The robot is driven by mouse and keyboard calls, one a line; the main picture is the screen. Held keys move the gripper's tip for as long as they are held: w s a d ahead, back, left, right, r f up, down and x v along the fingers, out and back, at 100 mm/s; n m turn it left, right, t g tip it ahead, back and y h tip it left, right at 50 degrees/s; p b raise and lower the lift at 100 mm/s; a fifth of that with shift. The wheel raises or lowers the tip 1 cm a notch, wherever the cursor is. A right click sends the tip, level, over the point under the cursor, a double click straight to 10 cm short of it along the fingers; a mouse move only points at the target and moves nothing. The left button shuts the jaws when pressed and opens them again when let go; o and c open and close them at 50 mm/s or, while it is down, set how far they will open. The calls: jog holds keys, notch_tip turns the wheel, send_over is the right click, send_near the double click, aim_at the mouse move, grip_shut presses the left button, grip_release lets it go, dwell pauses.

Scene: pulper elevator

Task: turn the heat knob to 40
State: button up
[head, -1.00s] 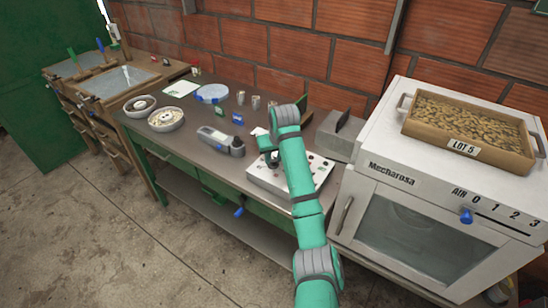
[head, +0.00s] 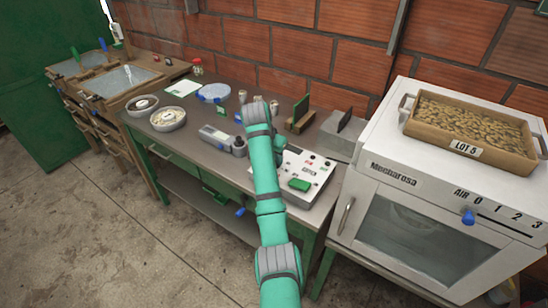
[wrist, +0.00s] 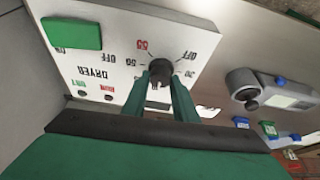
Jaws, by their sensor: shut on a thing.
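The white dryer control box (head: 320,176) stands on the bench, partly hidden by my arm in the head view. In the wrist view its panel (wrist: 105,50) appears upside down, with printed words OFF and DRYER. The dark heat knob (wrist: 160,68) sits between the fingertips of my gripper (wrist: 160,78), which is shut on it. Marks around the knob read OFF and 30 on the right, 50 on the left and a red 55 or similar above left. The 40 mark and the pointer cannot be made out. The head view hides the knob and fingertips behind my arm.
A green block-shaped switch (head: 300,185) is on the box, also in the wrist view (wrist: 72,33). A grey handheld meter (head: 220,137) lies left of the box. The white oven (head: 420,200) with a tray of beans (head: 470,120) stands right.

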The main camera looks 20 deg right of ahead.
jog(key=shift+a+m, duration=0.15)
jog(key=shift+m, duration=0.25)
jog(key=o, duration=1)
jog(key=shift+o, duration=0.2)
jog(key=v, duration=1)
jog(key=shift+a+r, duration=0.25)
jog(key=shift+r, duration=0.1)
jog(key=shift+w, duration=0.1)
